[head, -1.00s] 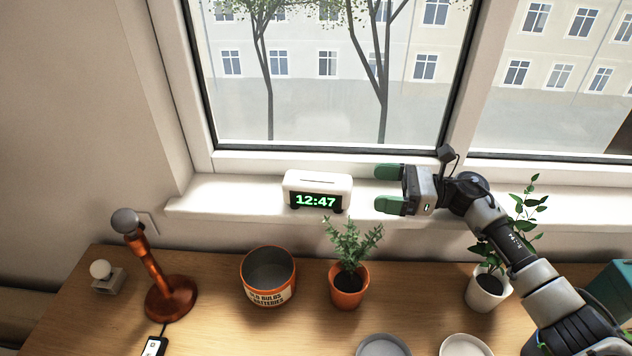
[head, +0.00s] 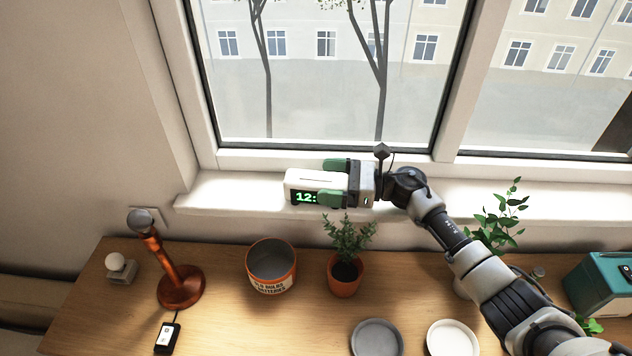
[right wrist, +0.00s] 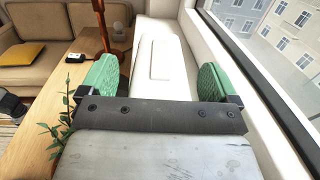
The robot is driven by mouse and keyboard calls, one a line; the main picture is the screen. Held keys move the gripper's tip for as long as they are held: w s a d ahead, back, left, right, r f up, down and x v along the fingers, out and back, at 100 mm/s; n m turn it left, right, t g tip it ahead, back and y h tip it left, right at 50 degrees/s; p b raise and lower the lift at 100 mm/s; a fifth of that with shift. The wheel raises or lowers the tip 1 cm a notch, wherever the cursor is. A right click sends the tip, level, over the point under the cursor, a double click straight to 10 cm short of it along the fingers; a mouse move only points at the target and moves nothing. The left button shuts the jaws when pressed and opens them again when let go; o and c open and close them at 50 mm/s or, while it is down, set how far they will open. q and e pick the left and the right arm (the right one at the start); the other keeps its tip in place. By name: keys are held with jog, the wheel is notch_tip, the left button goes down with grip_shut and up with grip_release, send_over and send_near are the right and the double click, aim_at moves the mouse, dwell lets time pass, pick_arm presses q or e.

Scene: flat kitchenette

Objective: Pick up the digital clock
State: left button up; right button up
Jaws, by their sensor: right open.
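The digital clock (head: 302,184) is a white box with green digits on a dark face. It stands on the white windowsill. My right gripper (head: 336,183) is open, with its green fingers on either side of the clock's right end, one at the front and one at the window side. The front finger covers part of the digits. In the right wrist view the clock's white top (right wrist: 160,58) lies between the two green fingers (right wrist: 155,85). Whether the fingers touch it I cannot tell. My left gripper is not in view.
Below the sill, the wooden desk (head: 225,315) holds an orange lamp (head: 168,270), an orange bucket (head: 272,282), a potted plant (head: 346,272) and two round dishes (head: 376,340). The window frame (head: 320,157) is close behind the clock. The sill left of the clock is clear.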

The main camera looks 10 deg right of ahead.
jog(key=shift+d, duration=0.1)
jog(key=shift+c, duration=0.7)
jog(key=c, duration=1)
jog(key=shift+r, duration=0.2)
